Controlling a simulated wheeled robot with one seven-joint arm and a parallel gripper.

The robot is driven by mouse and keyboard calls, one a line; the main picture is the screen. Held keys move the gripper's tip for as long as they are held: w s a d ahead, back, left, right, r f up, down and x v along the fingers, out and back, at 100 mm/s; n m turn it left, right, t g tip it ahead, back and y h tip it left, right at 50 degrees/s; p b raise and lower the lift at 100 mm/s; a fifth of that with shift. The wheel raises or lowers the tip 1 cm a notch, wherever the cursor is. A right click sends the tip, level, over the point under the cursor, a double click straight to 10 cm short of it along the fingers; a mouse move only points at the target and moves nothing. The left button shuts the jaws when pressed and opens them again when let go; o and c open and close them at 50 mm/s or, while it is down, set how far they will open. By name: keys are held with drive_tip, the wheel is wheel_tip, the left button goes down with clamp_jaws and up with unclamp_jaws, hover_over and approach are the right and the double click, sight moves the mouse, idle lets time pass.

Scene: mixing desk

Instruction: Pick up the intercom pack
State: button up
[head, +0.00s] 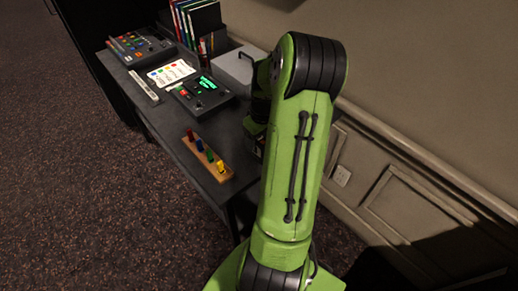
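I cannot pick out the intercom pack for certain. A black device with lit green displays and small controls (203,96) lies on the dark desk (172,128), but I cannot tell whether it is the pack. My green arm reaches over the right end of the desk. The dark end of my arm, where my gripper is, shows only in part (257,118) at the arm's left edge, right of the black device. The fingers are hidden behind the arm, so I cannot see whether they hold anything. The desk area behind the arm is hidden too.
A wooden strip with several coloured pegs (207,157) lies near the desk's front end. A control panel (142,48), a colour-marked sheet (171,74), a light bar (144,87), upright binders (194,20) and a grey box (236,66) stand farther back. The wall is close on the right.

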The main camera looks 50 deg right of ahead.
drive_tip(key=c, duration=1.2)
clamp_jaws()
drive_tip(key=shift+r, duration=0.15)
